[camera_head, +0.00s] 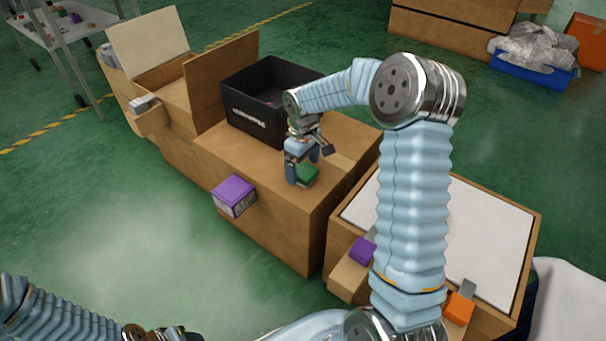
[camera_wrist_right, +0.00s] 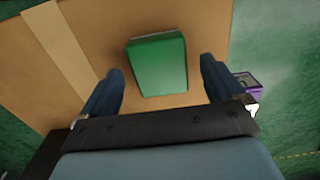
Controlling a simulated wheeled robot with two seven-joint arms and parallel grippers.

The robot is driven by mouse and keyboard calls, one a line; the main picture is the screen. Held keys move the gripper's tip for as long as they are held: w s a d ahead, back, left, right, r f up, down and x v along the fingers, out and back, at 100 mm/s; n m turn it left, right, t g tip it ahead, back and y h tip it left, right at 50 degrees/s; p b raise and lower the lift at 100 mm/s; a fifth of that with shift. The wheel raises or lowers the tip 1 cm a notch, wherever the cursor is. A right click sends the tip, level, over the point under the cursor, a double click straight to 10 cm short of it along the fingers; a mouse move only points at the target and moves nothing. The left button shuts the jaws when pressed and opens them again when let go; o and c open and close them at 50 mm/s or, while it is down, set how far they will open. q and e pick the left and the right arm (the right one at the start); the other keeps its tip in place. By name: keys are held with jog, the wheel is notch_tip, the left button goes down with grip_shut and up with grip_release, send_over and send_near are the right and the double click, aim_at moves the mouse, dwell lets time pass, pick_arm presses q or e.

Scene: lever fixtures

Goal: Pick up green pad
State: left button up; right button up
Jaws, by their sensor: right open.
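The green pad (camera_head: 308,174) is a small green block on the brown box top, near its front corner. In the right wrist view the green pad (camera_wrist_right: 158,65) lies flat, ahead of and between the two fingers. My right gripper (camera_head: 301,178) is open and points down at the pad. Its fingers (camera_wrist_right: 162,80) show on either side of the pad's near part, with gaps to both sides. I cannot tell how far above the box top the fingertips are. My left arm shows only in part at the lower left of the head view; its gripper is not seen.
A black bin (camera_head: 262,98) stands on the same brown box (camera_head: 255,165), behind the pad. A purple block (camera_head: 234,193) sticks out from the box's front face. A white-topped box (camera_head: 490,235) is at right, with a smaller purple block (camera_head: 362,250) and an orange block (camera_head: 458,308).

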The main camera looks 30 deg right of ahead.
notch_tip(320, 180, down, 2)
jog(key=shift+c, duration=0.4)
jog(key=c, duration=1)
jog(key=shift+o, duration=0.2)
jog(key=shift+r, duration=0.1)
jog(key=shift+r, duration=0.55)
jog(key=s+a+r, duration=0.2)
jog(key=a+r, duration=0.4)
jog(key=s+a+r, duration=0.3)
jog(key=a+r, duration=0.2)
jog(key=a, duration=0.2)
jog(key=shift+s+r+p, duration=0.25)
jog(key=shift+r+p, duration=0.1)
jog(key=shift+r, duration=0.05)
